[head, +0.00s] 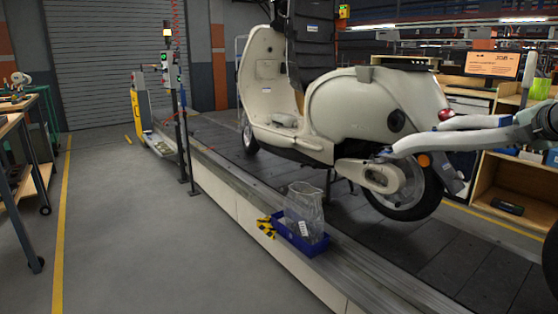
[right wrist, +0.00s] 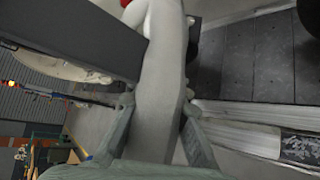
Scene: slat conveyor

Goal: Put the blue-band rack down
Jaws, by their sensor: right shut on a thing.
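A pale tubular rack (head: 440,138) reaches in from the right in the head view, in front of the cream scooter's tail. Its far end overlaps the scooter's rear wheel area; I cannot tell whether they touch. My right gripper (head: 528,122) is at the rack's right end. In the right wrist view, the fingers of my right gripper (right wrist: 158,112) are shut on a pale bar of the rack (right wrist: 162,75). My left gripper is not in view.
The scooter (head: 365,105) stands on the dark slat conveyor (head: 400,235). A blue tray (head: 300,240) with a clear bag sits on the conveyor's near rail. A wooden shelf unit (head: 500,190) stands behind at the right. The grey floor (head: 150,230) at left is clear.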

